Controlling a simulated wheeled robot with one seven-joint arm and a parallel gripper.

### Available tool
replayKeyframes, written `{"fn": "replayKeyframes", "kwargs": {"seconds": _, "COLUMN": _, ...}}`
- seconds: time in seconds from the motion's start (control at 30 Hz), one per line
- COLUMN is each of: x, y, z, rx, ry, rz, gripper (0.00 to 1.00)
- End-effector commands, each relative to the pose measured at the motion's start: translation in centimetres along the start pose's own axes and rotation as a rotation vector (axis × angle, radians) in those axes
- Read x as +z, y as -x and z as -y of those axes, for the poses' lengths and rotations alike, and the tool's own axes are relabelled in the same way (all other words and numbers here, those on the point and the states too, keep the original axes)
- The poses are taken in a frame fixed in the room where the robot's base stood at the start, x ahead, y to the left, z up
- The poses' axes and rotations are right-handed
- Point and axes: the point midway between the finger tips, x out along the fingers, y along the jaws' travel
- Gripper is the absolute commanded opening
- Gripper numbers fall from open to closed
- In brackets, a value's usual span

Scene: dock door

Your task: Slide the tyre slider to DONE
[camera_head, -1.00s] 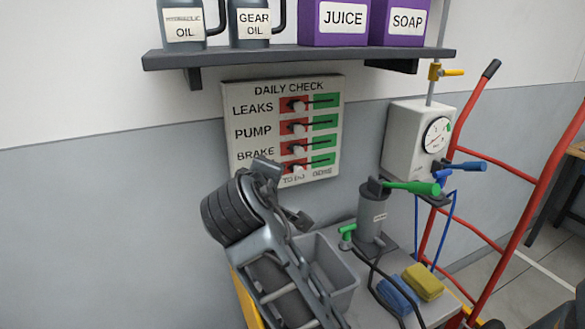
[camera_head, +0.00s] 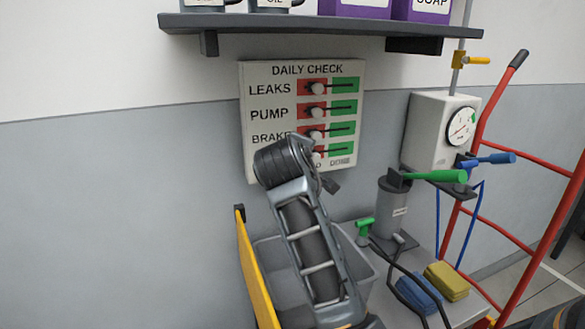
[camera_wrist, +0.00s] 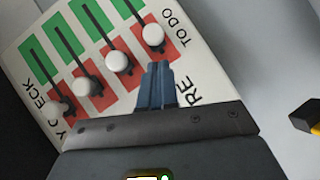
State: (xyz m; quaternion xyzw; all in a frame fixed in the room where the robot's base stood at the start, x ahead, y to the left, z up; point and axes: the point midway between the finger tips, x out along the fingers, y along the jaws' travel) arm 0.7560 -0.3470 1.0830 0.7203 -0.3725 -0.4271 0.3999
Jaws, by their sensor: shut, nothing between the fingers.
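The tyre slider is the bottom row of the DAILY CHECK board (camera_head: 249,140). Its pale round knob (camera_head: 316,158) sits at the red TO DO side, with its dark slot running right into the green DONE side. My arm hides the row's label. In the wrist view, the tyre knob (camera_wrist: 153,35) is the rightmost, on red. My gripper (camera_wrist: 157,68) is shut and empty. Its fingertips appear just below the knob in that view, over the red and the end of the label; whether they touch the board or knob I cannot tell.
The leaks knob (camera_head: 317,88), pump knob (camera_head: 316,114) and brake knob (camera_head: 315,137) also sit on red. A shelf (camera_head: 330,22) juts out above the board. A grey bin (camera_head: 365,270), a green-handled pump (camera_head: 390,210) and a gauge box (camera_head: 430,130) stand below and right.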

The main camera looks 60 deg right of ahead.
Motion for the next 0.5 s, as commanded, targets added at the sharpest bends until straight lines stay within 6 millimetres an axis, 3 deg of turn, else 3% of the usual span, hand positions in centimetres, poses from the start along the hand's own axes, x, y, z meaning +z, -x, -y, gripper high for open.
{"fn": "replayKeyframes", "kwargs": {"seconds": 0.2, "x": 1.39, "y": -1.36, "z": 0.04, "rx": 0.002, "ry": -0.002, "rz": -0.001, "gripper": 0.0}}
{"fn": "replayKeyframes", "kwargs": {"seconds": 0.5, "x": 1.57, "y": -1.52, "z": -0.12, "rx": 0.001, "ry": -0.001, "rz": -0.001, "gripper": 0.0}}
